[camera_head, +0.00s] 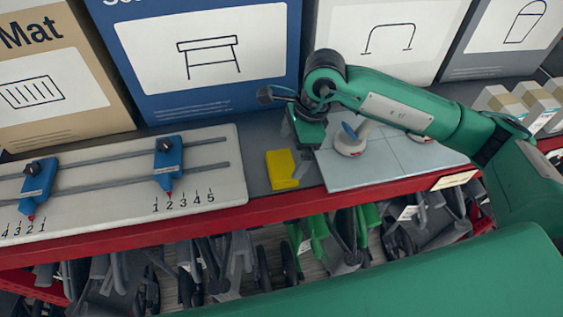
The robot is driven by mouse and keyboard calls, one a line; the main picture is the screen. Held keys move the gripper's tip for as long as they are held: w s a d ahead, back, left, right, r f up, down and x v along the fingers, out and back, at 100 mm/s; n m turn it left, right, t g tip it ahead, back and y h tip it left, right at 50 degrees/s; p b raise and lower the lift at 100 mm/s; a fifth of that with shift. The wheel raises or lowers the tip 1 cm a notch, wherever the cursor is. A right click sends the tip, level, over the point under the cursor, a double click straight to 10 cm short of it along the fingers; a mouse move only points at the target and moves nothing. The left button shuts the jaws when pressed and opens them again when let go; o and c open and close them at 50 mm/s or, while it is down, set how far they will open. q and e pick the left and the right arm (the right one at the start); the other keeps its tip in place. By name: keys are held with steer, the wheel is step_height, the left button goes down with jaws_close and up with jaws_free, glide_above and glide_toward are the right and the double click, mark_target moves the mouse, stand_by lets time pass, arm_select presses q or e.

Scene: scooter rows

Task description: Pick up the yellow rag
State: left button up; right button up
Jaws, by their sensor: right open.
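The yellow rag (281,170) lies flat on the grey shelf top, between the white slider board and the pale tiled panel. It looks like a small folded square near the shelf's red front edge. My right gripper (301,162) comes in from the right on a green arm and points down just right of the rag. It is open and empty, and seems apart from the rag. The exact gap and height are hard to tell. My left gripper is not in view.
The white board (95,205) with two blue sliders (169,168) stands left. The pale panel (390,172) holds a white round-based item (349,145) under my arm. Large boxes (205,60) line the back. Scooters (240,262) stand below the red edge (150,232).

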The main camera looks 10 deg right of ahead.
mark_target(282, 164)
steer(key=shift+a+f+p, duration=0.25)
steer(key=shift+f+p, duration=0.1)
steer(key=shift+p, duration=0.05)
steer(key=p+x, duration=0.2)
steer(key=x, duration=0.2)
steer(key=shift+w+a+r+p, duration=0.1)
steer(key=shift+a+p, duration=0.1)
steer(key=shift+p, duration=0.15)
steer(key=shift+a+f, duration=0.1)
steer(key=shift+f, duration=0.25)
steer(key=shift+c, duration=0.4)
steer(key=c, duration=0.6)
